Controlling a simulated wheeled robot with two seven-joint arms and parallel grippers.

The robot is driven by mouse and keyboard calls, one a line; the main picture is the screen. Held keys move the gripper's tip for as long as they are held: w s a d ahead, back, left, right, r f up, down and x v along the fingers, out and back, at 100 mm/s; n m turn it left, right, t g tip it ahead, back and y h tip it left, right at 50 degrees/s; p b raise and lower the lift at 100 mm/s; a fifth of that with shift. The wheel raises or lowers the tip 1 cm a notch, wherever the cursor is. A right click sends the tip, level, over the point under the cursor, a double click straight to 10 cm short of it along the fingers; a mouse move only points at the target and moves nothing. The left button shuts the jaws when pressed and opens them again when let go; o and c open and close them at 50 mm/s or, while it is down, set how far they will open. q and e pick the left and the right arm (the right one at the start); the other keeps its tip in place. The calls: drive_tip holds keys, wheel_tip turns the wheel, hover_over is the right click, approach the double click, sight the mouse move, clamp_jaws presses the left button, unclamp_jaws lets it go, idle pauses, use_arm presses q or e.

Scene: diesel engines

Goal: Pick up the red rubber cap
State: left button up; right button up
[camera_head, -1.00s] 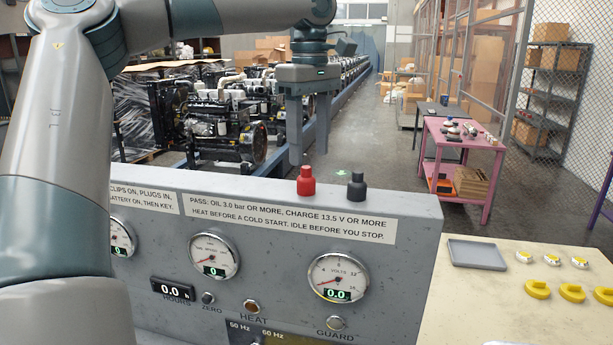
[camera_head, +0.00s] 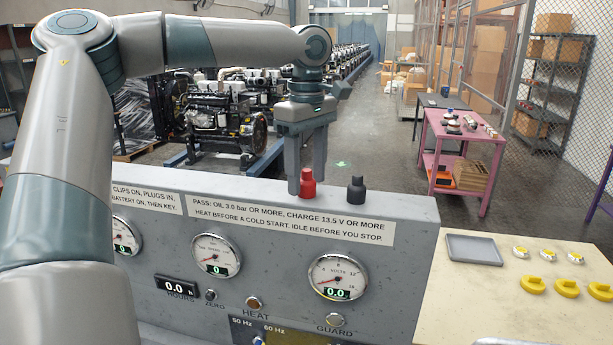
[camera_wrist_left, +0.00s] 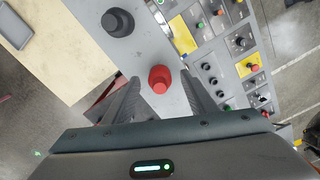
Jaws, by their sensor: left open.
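The red rubber cap (camera_head: 308,184) stands upright on the top ledge of the grey control panel (camera_head: 420,212). My left gripper (camera_head: 307,185) is open and points down at the cap, with its fingers around or just behind it in the head view. In the left wrist view the red cap (camera_wrist_left: 160,79) lies between the two spread fingers, near the line of their tips, with gaps on both sides. A black cap (camera_head: 356,190) stands to the right of the red one; it also shows in the left wrist view (camera_wrist_left: 117,22). My right gripper is not in view.
Gauges and labels cover the panel's front. A beige table (camera_head: 480,310) at the right holds a grey tray (camera_head: 474,249) and several yellow parts. A pink cart (camera_head: 460,145) and a row of engines (camera_head: 222,118) stand behind. The ledge right of the black cap is clear.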

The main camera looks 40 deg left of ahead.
use_arm(q)
drive_tip(key=shift+f, duration=0.45)
drive_tip(key=c, duration=1.1)
drive_tip(key=shift+r, duration=0.1)
